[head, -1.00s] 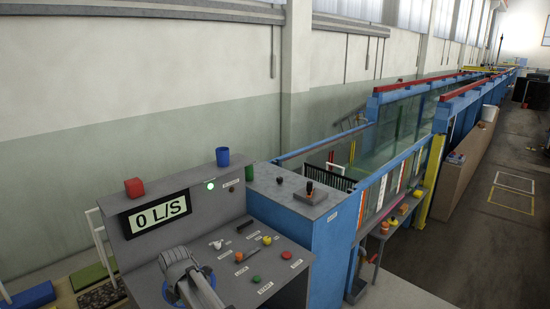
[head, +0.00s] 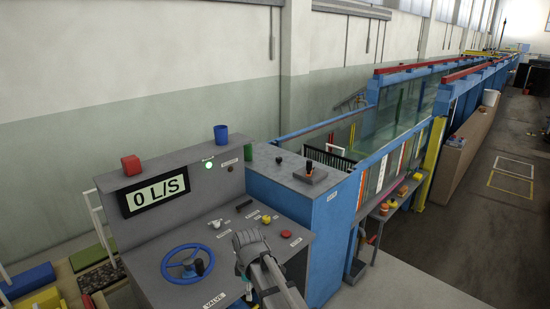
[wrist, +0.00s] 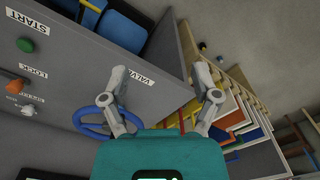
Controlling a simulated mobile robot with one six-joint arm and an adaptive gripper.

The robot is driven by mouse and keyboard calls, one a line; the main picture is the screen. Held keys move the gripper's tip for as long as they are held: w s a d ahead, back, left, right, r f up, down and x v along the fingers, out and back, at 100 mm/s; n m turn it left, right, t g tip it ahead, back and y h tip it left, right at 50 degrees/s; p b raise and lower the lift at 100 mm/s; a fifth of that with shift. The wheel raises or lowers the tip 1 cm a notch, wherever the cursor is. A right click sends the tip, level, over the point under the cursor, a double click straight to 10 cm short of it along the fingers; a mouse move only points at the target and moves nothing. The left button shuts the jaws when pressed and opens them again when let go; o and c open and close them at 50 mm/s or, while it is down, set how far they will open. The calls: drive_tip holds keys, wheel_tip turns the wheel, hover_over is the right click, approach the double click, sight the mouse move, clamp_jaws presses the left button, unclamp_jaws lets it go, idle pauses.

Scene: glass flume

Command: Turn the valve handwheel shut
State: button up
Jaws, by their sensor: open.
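The valve handwheel (head: 188,264) is a blue ring with a hub and a dark knob, on the sloping grey console panel. The VALVE label (head: 213,300) is near its lower right. The wheel shows whole in the head view. In the wrist view the wheel (wrist: 84,112) is partly hidden behind my left finger. My gripper (wrist: 158,70) is open and its jaws hold nothing. In the head view my arm is to the right of the wheel, with a gap, and mostly hides the jaws. The display (head: 156,195) reads 0 L/S.
The panel also carries a red button (head: 286,234), a yellow knob (head: 266,219) and small levers. A red block (head: 131,165) and a blue cup (head: 221,134) stand on the console top. A green lamp (head: 209,164) is lit.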

drive_tip(key=s+d+f+m+b, duration=0.1)
drive_tip(key=s+d+f+m, duration=0.1)
drive_tip(key=d+m, duration=0.3)
drive_tip(key=s+d+f+m+b, duration=0.2)
drive_tip(key=d+m, duration=0.4)
drive_tip(key=d, duration=0.5)
drive_tip(key=s+d+f+m+b, duration=0.2)
drive_tip(key=d+m, duration=0.3)
drive_tip(key=d, duration=0.3)
drive_tip(key=shift+s+d+m, duration=0.25)
drive_tip(key=shift+s+m, duration=0.15)
drive_tip(key=shift+s, duration=0.4)
